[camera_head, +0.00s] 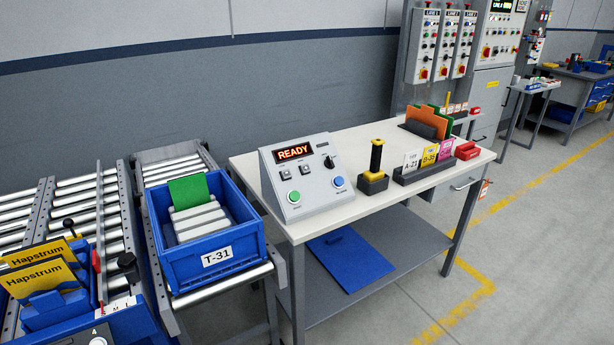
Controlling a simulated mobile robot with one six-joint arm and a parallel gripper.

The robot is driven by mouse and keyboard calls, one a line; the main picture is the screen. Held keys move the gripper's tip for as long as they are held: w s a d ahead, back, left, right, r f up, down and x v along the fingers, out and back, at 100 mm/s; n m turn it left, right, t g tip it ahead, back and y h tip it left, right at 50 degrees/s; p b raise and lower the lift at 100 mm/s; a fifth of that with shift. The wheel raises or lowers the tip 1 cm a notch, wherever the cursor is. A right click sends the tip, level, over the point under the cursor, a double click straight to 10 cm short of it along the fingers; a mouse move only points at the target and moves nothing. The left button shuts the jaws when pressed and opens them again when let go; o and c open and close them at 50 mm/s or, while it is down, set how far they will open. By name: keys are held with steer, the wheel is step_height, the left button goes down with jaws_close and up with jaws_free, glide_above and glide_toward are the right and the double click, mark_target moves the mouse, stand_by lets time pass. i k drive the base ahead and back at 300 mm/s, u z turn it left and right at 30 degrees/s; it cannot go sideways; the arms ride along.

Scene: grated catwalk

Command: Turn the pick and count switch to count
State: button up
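A grey sloped control box (307,178) stands on the white table. Its display (294,152) reads READY in lit red letters. A black rotary knob (329,161) sits at the upper right of its face; its markings are too small to read, so I cannot tell its position. Two small switches (283,172) sit under the display. A green button (294,197) is at the lower left and a blue button (338,181) at the lower right. I cannot read which control is marked pick and count. My gripper is not in view.
A black holder with a yellow-and-black handheld tool (375,168) stands right of the box, then card holders (426,171). A blue tote (212,246) marked T-31 sits on rollers at left. Yellow Hapstrum packets (40,272) are at lower left. Floor at right is clear.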

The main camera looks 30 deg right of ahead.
mark_target(328, 163)
steer(key=u, duration=4.45)
steer(key=i, duration=0.1)
steer(key=z, duration=2.8)
steer(key=k, duration=0.9)
steer(key=z, duration=0.9)
